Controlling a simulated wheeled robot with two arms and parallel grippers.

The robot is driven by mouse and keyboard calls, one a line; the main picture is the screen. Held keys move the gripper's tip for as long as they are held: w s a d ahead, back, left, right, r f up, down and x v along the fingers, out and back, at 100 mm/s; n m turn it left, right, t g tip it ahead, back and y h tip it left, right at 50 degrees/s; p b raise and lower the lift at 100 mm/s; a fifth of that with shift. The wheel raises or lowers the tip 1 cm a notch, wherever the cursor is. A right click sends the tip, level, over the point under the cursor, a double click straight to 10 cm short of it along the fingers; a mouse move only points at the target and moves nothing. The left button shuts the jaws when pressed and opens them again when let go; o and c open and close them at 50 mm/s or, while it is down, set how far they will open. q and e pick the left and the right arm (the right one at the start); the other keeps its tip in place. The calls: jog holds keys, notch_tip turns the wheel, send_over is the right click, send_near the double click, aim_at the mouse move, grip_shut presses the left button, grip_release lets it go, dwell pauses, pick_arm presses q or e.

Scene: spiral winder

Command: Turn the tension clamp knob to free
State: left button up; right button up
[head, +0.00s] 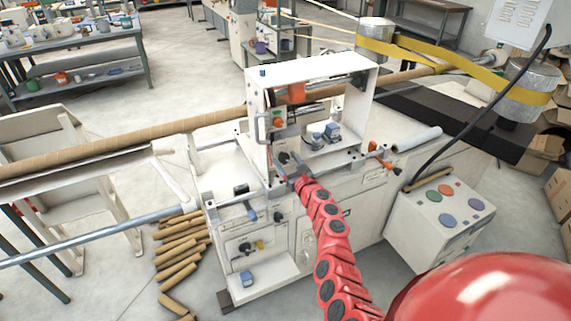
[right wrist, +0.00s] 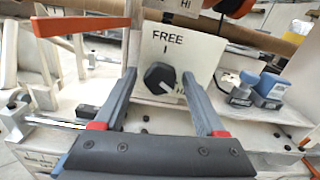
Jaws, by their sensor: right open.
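The tension clamp knob (right wrist: 159,78) is black and sits on a white plate (right wrist: 195,50). The plate has FREE and a tick printed above the knob, and another label at its right that the right finger partly hides. I cannot clearly tell which mark the knob points to. My right gripper (right wrist: 158,84) is open, with one finger on each side of the knob; I cannot tell whether either finger touches it. In the head view the right gripper (head: 299,178) is small, at the front of the white machine frame. My left gripper is not in view.
An orange lever (right wrist: 82,24) is at the upper left of the wrist view. Blue-grey blocks (right wrist: 258,90) stand right of the plate. A long cardboard tube (head: 130,134) crosses behind the frame. A control box (head: 440,215) with coloured buttons stands to the right.

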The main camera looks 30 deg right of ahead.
jog(key=shift+w, duration=0.2)
grip_shut()
dwell(0.4)
